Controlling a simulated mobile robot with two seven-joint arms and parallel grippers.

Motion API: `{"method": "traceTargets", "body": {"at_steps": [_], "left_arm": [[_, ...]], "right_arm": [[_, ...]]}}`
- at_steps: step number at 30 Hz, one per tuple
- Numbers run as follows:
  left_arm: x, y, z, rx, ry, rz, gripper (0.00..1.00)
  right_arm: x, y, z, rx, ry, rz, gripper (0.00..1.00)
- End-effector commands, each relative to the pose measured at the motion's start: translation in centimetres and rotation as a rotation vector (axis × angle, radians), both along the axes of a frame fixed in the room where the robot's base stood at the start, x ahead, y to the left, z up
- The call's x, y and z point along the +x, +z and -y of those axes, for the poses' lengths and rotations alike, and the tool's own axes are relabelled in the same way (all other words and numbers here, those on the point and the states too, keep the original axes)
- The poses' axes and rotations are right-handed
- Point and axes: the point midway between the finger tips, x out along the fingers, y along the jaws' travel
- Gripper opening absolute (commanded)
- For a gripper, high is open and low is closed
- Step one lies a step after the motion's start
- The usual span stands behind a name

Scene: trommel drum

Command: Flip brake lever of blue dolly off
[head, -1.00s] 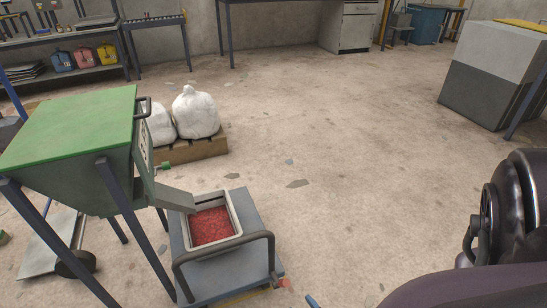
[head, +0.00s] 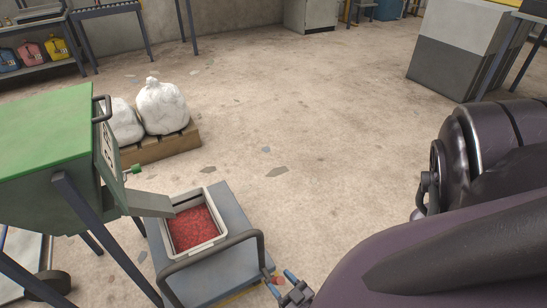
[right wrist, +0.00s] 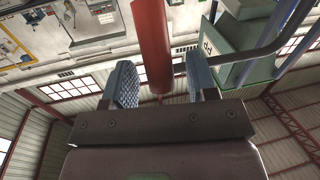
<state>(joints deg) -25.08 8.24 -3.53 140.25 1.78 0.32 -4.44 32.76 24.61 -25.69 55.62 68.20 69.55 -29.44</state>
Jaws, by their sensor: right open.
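The blue dolly (head: 223,200) stands on the floor at the lower middle of the head view. The red brake lever (head: 269,275) shows as a small bit at its near right corner. In the right wrist view a red bar (right wrist: 153,45), which looks like this lever, stands between the two blue finger pads. My right gripper (head: 279,281) is open at that corner, with its fingers on either side of the lever; it also shows in the right wrist view (right wrist: 160,84). I cannot tell whether a pad touches the lever. My left gripper is not in view.
A tray (head: 179,245) of red pellets sits on the dolly under the chute (head: 147,203) of the green machine (head: 40,135). The dark dolly handle (head: 210,252) rises close to my right gripper. White sacks (head: 161,106) stand on a pallet behind. The floor to the right is clear.

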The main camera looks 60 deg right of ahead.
Motion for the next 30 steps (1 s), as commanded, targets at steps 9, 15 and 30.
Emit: {"method": "traceTargets", "body": {"at_steps": [9,15,30], "left_arm": [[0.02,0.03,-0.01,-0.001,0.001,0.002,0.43],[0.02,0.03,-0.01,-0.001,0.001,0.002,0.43],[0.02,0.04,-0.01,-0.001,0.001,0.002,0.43]], "right_arm": [[0.29,-0.04,0.09,0.0,-0.002,-0.002,0.53],[0.3,-0.03,0.1,0.0,-0.002,-0.001,0.53],[0.32,-0.01,0.09,0.0,-0.002,-0.001,0.0]]}}
